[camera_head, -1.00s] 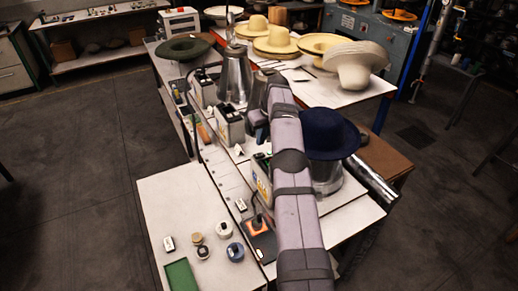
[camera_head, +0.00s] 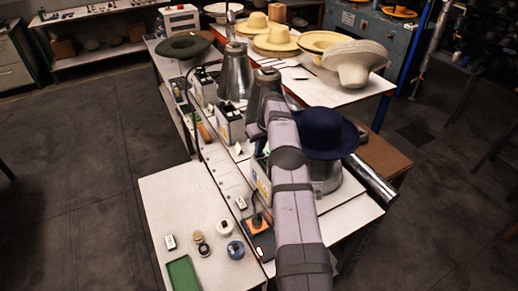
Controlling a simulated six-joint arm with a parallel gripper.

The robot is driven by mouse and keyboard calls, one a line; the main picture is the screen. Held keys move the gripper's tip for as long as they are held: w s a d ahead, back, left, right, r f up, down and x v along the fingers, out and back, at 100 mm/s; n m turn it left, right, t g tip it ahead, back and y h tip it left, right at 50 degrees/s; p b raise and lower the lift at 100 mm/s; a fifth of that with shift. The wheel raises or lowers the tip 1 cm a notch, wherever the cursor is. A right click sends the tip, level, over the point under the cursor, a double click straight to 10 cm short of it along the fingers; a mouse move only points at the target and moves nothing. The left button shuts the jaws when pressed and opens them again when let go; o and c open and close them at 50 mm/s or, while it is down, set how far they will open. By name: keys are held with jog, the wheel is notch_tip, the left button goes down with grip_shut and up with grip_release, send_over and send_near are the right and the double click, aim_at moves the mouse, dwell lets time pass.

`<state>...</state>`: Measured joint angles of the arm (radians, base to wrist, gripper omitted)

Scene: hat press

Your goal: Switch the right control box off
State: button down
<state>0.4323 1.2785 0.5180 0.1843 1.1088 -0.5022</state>
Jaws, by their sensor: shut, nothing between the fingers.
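The nearest control box (camera_head: 262,182) stands on the bench just left of my arm. It is the right-hand one of the row, and my arm covers part of it. Its switch is too small or hidden to make out. Another control box (camera_head: 231,124) stands farther back, with a third control box (camera_head: 205,88) behind it. My arm rises from the lower edge, and a grey link of it shows above the nearest box. My gripper's fingers are hidden behind the arm, so I cannot see whether they touch the box.
A dark blue hat (camera_head: 325,133) sits on a metal form right of my arm. Metal cones (camera_head: 236,75) stand farther back.

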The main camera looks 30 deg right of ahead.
jog(key=shift+f, duration=0.1)
jog(key=shift+a+f+h+b, duration=0.1)
jog(key=shift+f+h+b, duration=0.2)
jog(key=shift+h+b, duration=0.55)
jog(key=shift+r+y, duration=0.2)
jog(key=shift+y, duration=0.05)
jog(key=shift+f, duration=0.1)
jog(key=shift+d, duration=0.25)
jog(key=shift+s+d+p, duration=0.1)
jog(key=shift+d+p, duration=0.55)
jog(key=shift+p, duration=0.15)
